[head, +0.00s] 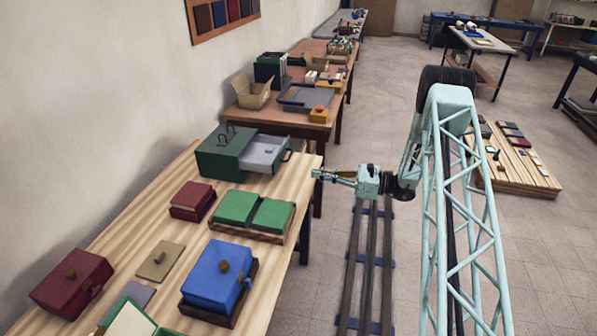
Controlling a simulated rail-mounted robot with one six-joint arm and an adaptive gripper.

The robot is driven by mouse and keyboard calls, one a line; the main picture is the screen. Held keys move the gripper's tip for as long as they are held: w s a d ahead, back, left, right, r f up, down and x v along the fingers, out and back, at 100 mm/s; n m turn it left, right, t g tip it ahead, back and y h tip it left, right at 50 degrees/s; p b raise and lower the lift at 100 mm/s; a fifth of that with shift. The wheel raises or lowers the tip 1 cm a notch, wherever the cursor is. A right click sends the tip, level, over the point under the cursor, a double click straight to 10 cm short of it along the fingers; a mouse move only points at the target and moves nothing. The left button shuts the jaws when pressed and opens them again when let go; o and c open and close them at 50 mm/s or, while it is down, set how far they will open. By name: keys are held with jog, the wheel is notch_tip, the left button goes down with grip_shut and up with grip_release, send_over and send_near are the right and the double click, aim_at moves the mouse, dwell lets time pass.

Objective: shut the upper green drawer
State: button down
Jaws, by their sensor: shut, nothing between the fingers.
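A green drawer cabinet (220,158) stands at the far end of the near wooden table, with dark handles on its top. One drawer (263,153) is pulled out of its right side, showing a pale grey inside and a dark handle at its front end. I cannot tell from here whether another drawer lies below it. My gripper (316,174) is shut and empty. It is to the right of and a little nearer than the drawer's front, apart from it, around the table's right edge and pointing left.
On the near table (150,215) are a green double-lidded box (238,208), a dark red box (192,201), a blue box (218,275) and another red box (72,284). A farther table (282,118) holds trays and a carton. Floor rails (366,265) run along the right.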

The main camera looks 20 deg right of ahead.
aim_at(277, 167)
jog(key=shift+b+x, duration=0.4)
jog(key=shift+x, duration=6.5)
jog(key=shift+w+a+f, duration=0.1)
jog(key=shift+w, duration=0.05)
